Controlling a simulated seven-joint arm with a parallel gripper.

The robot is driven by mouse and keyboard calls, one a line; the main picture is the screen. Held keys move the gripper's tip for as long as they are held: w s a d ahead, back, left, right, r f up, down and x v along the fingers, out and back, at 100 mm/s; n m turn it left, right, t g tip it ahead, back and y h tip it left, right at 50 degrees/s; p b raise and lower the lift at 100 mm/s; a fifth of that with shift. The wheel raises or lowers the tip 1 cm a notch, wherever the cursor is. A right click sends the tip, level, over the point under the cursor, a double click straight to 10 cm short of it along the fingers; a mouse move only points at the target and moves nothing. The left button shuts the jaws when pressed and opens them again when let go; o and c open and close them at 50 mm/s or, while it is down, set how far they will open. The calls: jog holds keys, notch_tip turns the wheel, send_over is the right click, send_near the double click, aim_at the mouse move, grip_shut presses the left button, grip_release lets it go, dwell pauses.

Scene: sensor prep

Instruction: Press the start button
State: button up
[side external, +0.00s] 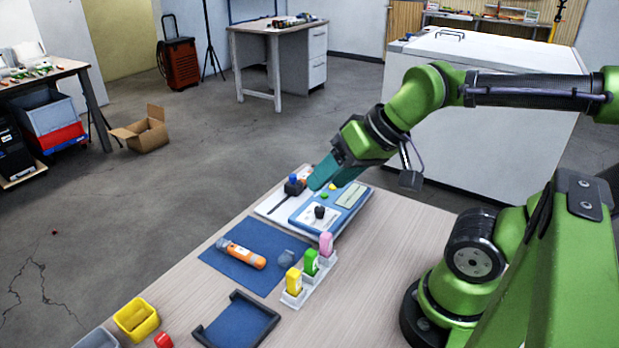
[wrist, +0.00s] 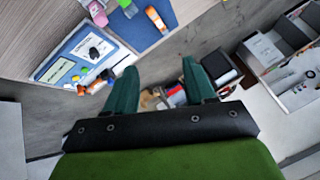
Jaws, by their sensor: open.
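A blue device (side external: 299,219) with a display, a black knob (side external: 319,212), a small green button (side external: 325,195) and a yellow button (side external: 332,187) lies on the table. No start label is readable. The device (wrist: 62,57) also shows at the upper left of the wrist view, with its knob (wrist: 93,52). My gripper (side external: 314,184) has teal fingers and hangs over the far left end of the device in the side view. In the wrist view my gripper (wrist: 156,66) is open, with nothing between the fingers. Contact with a button cannot be told.
A black part with a blue top (side external: 293,184) sits beside the device. An orange cylinder (side external: 243,254) lies on a blue mat (side external: 263,279). Yellow, green and pink tags stand in a white holder (side external: 318,277). A dark tray (side external: 206,335) and yellow bin (side external: 137,319) are nearer.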

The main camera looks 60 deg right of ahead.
grip_shut()
dwell(0.3)
dwell(1.5)
